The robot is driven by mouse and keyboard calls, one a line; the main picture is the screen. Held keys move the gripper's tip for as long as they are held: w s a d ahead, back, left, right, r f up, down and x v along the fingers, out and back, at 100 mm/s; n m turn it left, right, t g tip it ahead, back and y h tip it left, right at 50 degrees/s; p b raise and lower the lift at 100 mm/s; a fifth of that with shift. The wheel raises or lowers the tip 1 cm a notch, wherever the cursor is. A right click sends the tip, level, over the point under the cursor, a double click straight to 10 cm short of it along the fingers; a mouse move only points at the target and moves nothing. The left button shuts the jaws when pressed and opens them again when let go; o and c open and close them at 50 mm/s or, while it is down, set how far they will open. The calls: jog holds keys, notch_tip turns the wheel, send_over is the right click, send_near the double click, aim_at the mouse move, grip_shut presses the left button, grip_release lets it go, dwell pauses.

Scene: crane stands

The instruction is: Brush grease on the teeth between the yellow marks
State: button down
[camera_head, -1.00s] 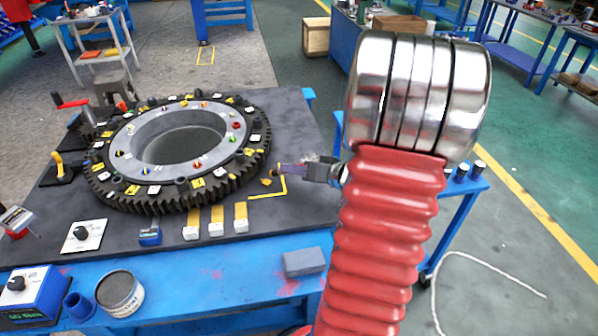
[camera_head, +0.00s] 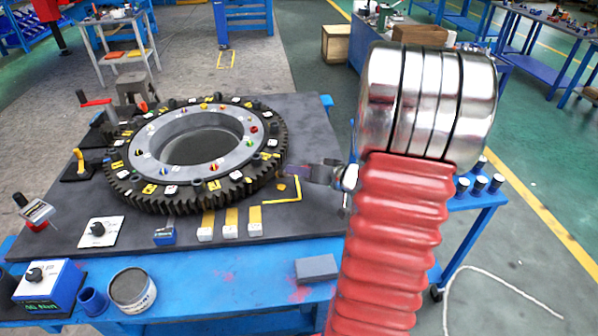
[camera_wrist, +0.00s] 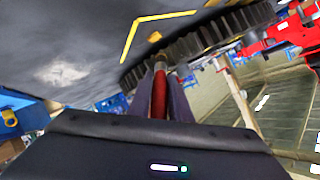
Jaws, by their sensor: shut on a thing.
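The large dark gear ring (camera_head: 133,203) lies flat on the table's dark top, teeth outward, with yellow and white tags around its upper face. My gripper (camera_head: 312,172) is at the ring's right side, close to the teeth. In the wrist view my gripper (camera_wrist: 161,98) is shut on a brush (camera_wrist: 160,90) with a red handle and metal collar. The brush's upper end is close to the gear teeth (camera_wrist: 190,45); I cannot tell whether it touches them. The brush is too small to make out in the head view. An open tin (camera_head: 132,290) with grey contents stands at the front.
A yellow corner line (camera_head: 285,201) is on the tabletop by my gripper. Several yellow-and-white pieces (camera_head: 230,229), a blue box with a knob (camera_head: 47,287), a blue cup (camera_head: 93,301) and a grey block (camera_head: 317,268) are near the front. A red-handled crank (camera_head: 98,102) is at the back left.

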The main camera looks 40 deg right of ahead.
jog(key=shift+w+a, duration=0.2)
jog(key=shift+w, duration=0.6)
dwell(0.5)
jog(key=shift+w+d, duration=0.2)
jog(key=shift+d, duration=0.8)
jog(key=shift+w+d, duration=0.2)
jog(key=shift+d, duration=0.75)
jog(key=shift+s+a, duration=0.2)
jog(key=shift+a, duration=0.8)
jog(key=shift+s+a, duration=0.2)
jog(key=shift+a, duration=0.8)
jog(key=shift+s+d, duration=0.25)
jog(key=shift+s, duration=0.7)
jog(key=shift+s+d, duration=0.3)
jog(key=shift+s, duration=0.7)
jog(key=shift+s+d, duration=0.25)
jog(key=shift+s, duration=0.7)
